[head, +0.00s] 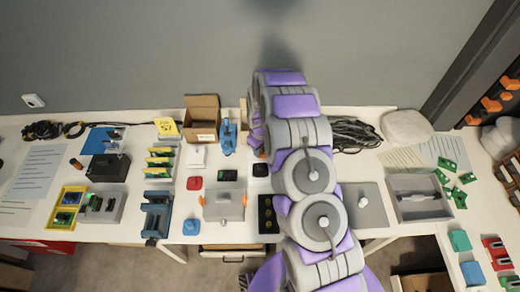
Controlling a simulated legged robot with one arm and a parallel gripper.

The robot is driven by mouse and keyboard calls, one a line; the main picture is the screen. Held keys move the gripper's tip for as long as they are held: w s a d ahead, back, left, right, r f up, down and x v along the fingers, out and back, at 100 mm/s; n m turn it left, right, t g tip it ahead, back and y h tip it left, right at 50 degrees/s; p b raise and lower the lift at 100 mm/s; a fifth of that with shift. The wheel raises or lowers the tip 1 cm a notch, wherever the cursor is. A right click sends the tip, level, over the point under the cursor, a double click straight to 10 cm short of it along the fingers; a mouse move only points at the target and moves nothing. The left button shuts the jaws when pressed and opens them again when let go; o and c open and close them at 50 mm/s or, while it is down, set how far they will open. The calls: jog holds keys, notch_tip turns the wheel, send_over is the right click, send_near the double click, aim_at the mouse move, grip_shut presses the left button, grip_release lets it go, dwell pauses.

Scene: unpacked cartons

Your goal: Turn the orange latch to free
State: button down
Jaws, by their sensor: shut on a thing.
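My gripper (258,141) shows only in part at the left edge of my arm, over the middle of the table. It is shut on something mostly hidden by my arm. A small orange part (262,154) shows at its tip; I cannot tell whether this is the latch. A grey box (223,207) lies nearer the table's front edge, left of my arm. It has a small orange piece at its left side (202,200) and another at its right side (244,199). The turned position of these pieces is too small to tell.
A blue clamp-like tool (228,137) and an open carton (202,116) stand just left of my gripper. A black tray (268,214) lies right of the grey box. Cables (352,134) lie right of my arm.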

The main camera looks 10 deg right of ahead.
jog(key=shift+w+r, duration=0.1)
jog(key=shift+w, duration=0.05)
dwell(0.4)
jog(key=c, duration=0.8)
grip_release()
jog(key=shift+c, duration=0.2)
notch_tip(320, 180, up, 17)
jog(key=p, duration=0.1)
jog(key=shift+p, duration=0.3)
jog(key=shift+r, duration=0.1)
